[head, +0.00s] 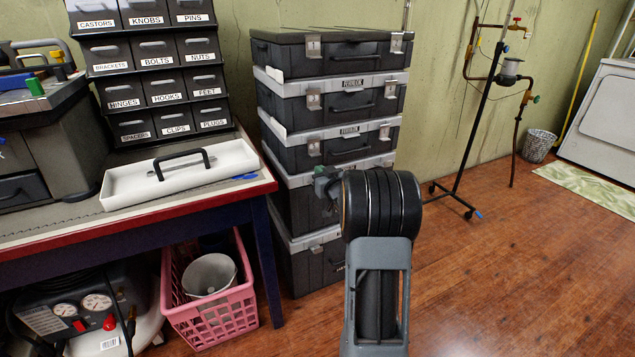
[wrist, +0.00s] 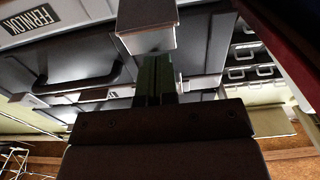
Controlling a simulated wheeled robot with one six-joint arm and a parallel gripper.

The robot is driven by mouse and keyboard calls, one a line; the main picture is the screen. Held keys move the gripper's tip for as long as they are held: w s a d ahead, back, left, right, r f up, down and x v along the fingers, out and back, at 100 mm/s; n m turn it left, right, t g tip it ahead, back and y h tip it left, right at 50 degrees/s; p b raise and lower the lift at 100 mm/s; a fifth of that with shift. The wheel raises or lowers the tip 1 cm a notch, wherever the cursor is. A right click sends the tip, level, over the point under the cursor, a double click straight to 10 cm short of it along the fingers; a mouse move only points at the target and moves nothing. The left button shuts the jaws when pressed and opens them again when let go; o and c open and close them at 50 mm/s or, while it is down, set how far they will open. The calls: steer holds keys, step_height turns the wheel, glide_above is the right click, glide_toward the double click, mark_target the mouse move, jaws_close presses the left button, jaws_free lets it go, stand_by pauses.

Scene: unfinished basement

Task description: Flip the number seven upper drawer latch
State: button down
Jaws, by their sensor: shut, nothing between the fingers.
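A stack of dark cases with grey lids (head: 340,81) stands by the wall, with metal latches on the fronts. Latches show on the upper cases, such as the left one on the third case (head: 314,147). I cannot read a seven on any. My gripper (head: 322,180) is at the left front of the fourth case, partly hidden by my arm, which also covers much of that case's front. In the wrist view, my gripper (wrist: 157,60) is shut and empty. Its fingertips are close to a grey metal latch piece (wrist: 147,25); I cannot tell whether they touch.
A red-edged bench (head: 236,186) with a white tray (head: 190,181) and labelled bins (head: 150,50) is to the left. A pink basket (head: 212,315) sits below it. A pipe stand (head: 481,100) is behind right. The wooden floor (head: 530,260) at right is clear.

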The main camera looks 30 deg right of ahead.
steer(key=shift+f, duration=0.2)
step_height(320, 180, down, 5)
steer(key=b, duration=0.3)
steer(key=shift+w+a+r+b, duration=0.1)
steer(key=shift+r+b, duration=0.1)
steer(key=shift+b, duration=0.15)
steer(key=shift+f+b, duration=0.3)
steer(key=shift+b, duration=0.05)
steer(key=shift+s+a, duration=0.15)
steer(key=shift+s, duration=1.15)
steer(key=shift+s+a, duration=0.1)
steer(key=shift+s, duration=1.15)
steer(key=shift+s, duration=0.1)
